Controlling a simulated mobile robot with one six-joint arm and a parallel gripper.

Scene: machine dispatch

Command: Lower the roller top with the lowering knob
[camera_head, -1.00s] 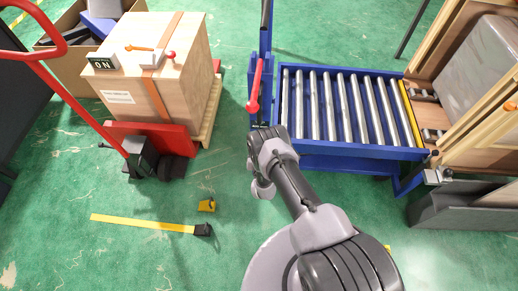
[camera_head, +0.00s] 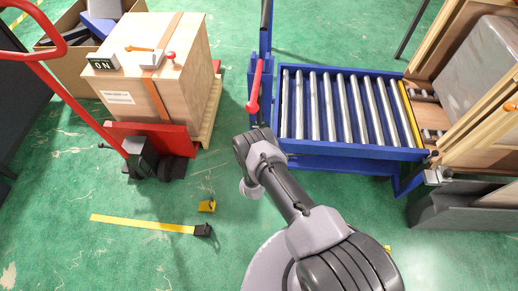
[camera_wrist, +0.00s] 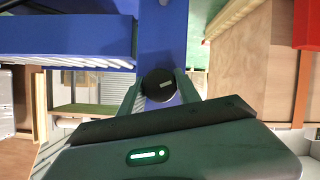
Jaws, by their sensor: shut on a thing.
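The roller top (camera_head: 345,153) has a blue frame with several silver rollers and stands right of centre in the head view. Part of its blue frame shows at the upper left of the wrist view (camera_wrist: 65,38). The lowering knob (camera_wrist: 157,85) is round and black, in front of a blue post. My gripper (camera_wrist: 160,90) has one finger on each side of the knob and is shut on it. In the head view my wrist covers the gripper and the knob.
A red lever (camera_head: 255,88) stands on the blue post left of the rollers. A wooden crate (camera_head: 120,93) sits on a red pallet truck (camera_head: 150,135) at the left. A yellow tape (camera_head: 140,222) lies on the green floor. Wooden framing (camera_head: 480,130) stands at the right.

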